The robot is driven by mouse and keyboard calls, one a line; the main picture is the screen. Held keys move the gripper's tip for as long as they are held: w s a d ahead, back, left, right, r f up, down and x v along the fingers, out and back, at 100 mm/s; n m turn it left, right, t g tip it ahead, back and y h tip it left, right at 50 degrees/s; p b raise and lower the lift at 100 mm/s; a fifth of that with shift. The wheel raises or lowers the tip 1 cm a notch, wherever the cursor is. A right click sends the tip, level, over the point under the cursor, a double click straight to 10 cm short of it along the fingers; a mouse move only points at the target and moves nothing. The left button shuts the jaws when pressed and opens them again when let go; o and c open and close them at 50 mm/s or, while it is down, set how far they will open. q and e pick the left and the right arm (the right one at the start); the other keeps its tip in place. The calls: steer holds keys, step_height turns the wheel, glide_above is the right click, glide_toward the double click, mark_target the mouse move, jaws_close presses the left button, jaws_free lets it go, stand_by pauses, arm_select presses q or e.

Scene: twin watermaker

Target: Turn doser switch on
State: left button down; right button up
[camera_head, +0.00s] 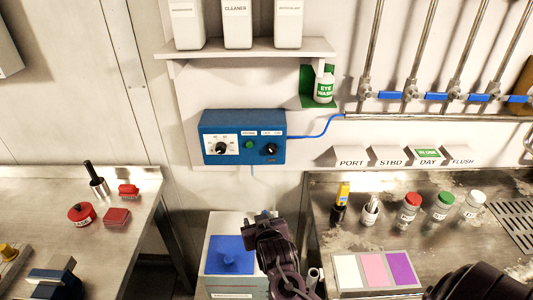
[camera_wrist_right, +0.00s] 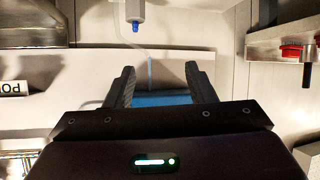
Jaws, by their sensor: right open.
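The doser control box (camera_head: 243,120) is blue and fixed to the wall in the head view. It has a black rotary knob (camera_head: 221,148) on a white dial plate at left, a green button or light (camera_head: 250,144) in the middle and a smaller black knob (camera_head: 270,150) at right. The small panel labels are too small to read. My right gripper (camera_head: 262,222) is below the box, apart from it, facing the wall. In the right wrist view its fingers (camera_wrist_right: 159,68) are spread and empty, with a blue surface (camera_wrist_right: 160,98) showing between them. My left gripper is not in view.
A grey tank with a blue lid (camera_head: 230,255) stands beneath the box beside my right arm. A shelf (camera_head: 250,50) with white bottles is above. The right counter (camera_head: 430,235) holds several capped bottles and a colour card. Blue-handled valves (camera_head: 410,95) line the wall.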

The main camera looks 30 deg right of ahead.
mark_target(272, 152)
steer(key=w+d+r+m+t+h, duration=0.35)
steer(key=d+r+h, duration=0.3)
steer(key=r, duration=0.55)
steer(key=shift+y, duration=0.25)
steer(key=p+x, duration=0.3)
steer(key=x, duration=0.4)
steer(key=shift+a+r, duration=0.1)
steer(key=shift+a, duration=0.1)
steer(key=shift+w+d, duration=0.3)
steer(key=shift+w, duration=0.2)
steer(key=c, duration=1)
steer(key=shift+f, duration=0.2)
